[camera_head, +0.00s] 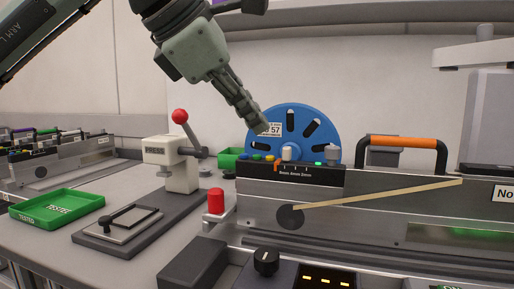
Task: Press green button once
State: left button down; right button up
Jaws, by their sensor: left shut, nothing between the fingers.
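A row of small coloured buttons sits on the black top panel (312,176) of the feeder in the centre. My right gripper is not in view.
A blue reel (289,118) stands behind the panel, with a white knob (290,152) in front of it. An orange handle (402,142) rises to the right. A lever press (178,160) with a red ball, a red cylinder (215,201) and a green tray (57,208) are left.

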aim_at(253, 160)
pick_arm(q)
notch_tip(253, 160, up, 4)
jog(key=shift+f+p, duration=0.25)
jog(key=shift+p, duration=0.7)
jog(key=shift+f, duration=0.1)
